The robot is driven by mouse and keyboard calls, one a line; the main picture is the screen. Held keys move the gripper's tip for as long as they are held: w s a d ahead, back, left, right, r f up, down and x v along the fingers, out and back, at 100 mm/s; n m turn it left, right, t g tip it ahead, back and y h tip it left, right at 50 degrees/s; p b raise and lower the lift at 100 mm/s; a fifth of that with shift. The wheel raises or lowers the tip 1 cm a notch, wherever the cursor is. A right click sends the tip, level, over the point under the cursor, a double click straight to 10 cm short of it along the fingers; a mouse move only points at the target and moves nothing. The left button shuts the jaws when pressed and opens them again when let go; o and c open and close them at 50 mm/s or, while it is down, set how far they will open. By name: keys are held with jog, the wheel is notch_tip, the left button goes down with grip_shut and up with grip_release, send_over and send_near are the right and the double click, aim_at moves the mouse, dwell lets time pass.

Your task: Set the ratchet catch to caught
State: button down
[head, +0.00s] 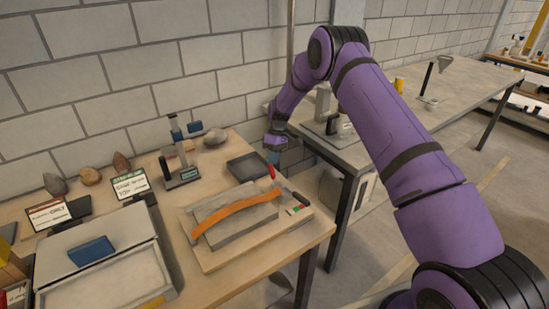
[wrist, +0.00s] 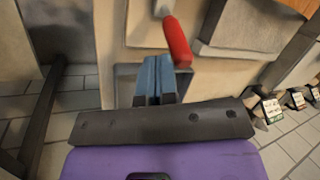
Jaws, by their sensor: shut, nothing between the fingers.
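The sandbed (head: 206,262) is a pale board with a grey tray and a wavy orange strip on the table. A small red handle (head: 271,171), which looks like the ratchet catch's lever, stands at its far right end. In the wrist view the red handle (wrist: 177,42) joins a grey metal piece (wrist: 163,8). A green and red mark (head: 295,209) is on the board's right side. My gripper (head: 273,157) is shut and empty close by the handle. In the wrist view its blue fingers (wrist: 154,68) are just left of the handle; I cannot tell whether they touch.
A dark shallow tray (head: 248,167) lies behind the board. A grey and blue stand (head: 180,176), several stones (head: 91,176) and label signs (head: 130,186) are farther left. A second table (head: 440,105) stands at the right, past a gap.

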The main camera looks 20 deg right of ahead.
jog(key=shift+s+d+r, duration=0.1)
jog(key=shift+s+t, duration=0.15)
jog(key=shift+t, duration=0.15)
jog(key=shift+s+d+r+t+y, duration=0.15)
jog(key=shift+s+r+t+y, duration=0.15)
jog(key=shift+s+t, duration=0.15)
dwell(0.3)
jog(key=shift+s+d+n+t+y, duration=0.15)
jog(key=shift+s+d+t, duration=0.2)
jog(key=shift+s, duration=0.65)
jog(key=shift+s+d+n+t+y, duration=0.1)
jog(key=shift+s+d+t, duration=0.3)
jog(key=shift+s, duration=0.65)
jog(key=shift+s+d+n+t+y, duration=0.15)
jog(key=shift+s+t, duration=0.35)
jog(key=shift+s, duration=0.5)
jog(key=shift+r, duration=0.1)
